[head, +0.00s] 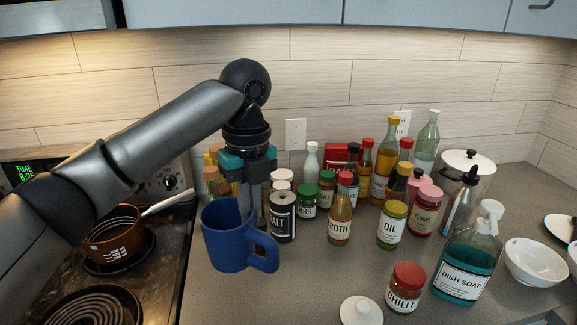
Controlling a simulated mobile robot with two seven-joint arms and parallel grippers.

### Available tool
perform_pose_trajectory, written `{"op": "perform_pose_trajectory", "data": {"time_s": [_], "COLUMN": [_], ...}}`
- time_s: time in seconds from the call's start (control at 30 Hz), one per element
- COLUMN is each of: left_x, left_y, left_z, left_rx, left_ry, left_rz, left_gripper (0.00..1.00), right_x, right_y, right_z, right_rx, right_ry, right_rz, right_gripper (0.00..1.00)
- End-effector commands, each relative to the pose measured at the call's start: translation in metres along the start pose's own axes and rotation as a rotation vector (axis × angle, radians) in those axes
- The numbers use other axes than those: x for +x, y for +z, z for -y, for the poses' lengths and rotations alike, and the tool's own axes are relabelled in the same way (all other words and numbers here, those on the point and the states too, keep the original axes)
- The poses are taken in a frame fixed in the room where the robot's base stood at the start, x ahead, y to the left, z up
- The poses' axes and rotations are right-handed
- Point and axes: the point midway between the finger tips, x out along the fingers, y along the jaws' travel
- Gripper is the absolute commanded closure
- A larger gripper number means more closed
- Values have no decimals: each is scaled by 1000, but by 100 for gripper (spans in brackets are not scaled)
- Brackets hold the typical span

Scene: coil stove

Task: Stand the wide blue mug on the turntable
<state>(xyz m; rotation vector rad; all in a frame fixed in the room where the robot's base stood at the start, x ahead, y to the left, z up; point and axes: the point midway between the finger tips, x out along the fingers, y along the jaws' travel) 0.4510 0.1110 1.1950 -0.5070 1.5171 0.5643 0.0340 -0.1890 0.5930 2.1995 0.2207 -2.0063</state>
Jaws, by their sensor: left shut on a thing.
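The wide blue mug (224,243) is upright, with its handle to the right, at the left end of the counter. My left gripper (250,205) points down from above and is shut on the mug's rim at the back right. I cannot tell whether the mug's base touches the counter or hangs above it. I cannot make out a turntable; jars, bottles and the mug cover much of the counter behind. My right gripper is not in view.
Just right and behind the mug stand a SALT tin (282,218) and several crowded jars and bottles. A CHILLI jar (404,288), white lid (361,311) and DISH SOAP bottle (465,272) stand nearer. The stove with an orange pot (115,240) is left.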

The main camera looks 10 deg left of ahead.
Motion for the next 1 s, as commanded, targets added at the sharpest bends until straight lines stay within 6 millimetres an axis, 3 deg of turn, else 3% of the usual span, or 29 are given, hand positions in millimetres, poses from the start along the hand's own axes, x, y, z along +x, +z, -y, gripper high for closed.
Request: {"op": "perform_pose_trajectory", "data": {"time_s": [0.27, 1.0], "left_x": [17, 81], "left_y": [-1, -23], "left_z": [-9, -51], "left_rx": [-262, -1373], "left_ry": [1, 0], "left_rz": [-9, -52], "left_gripper": [100, 100], "right_x": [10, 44], "right_y": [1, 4], "right_z": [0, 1], "right_rx": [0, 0], "right_ry": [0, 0], "right_rz": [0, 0], "right_gripper": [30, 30]}}
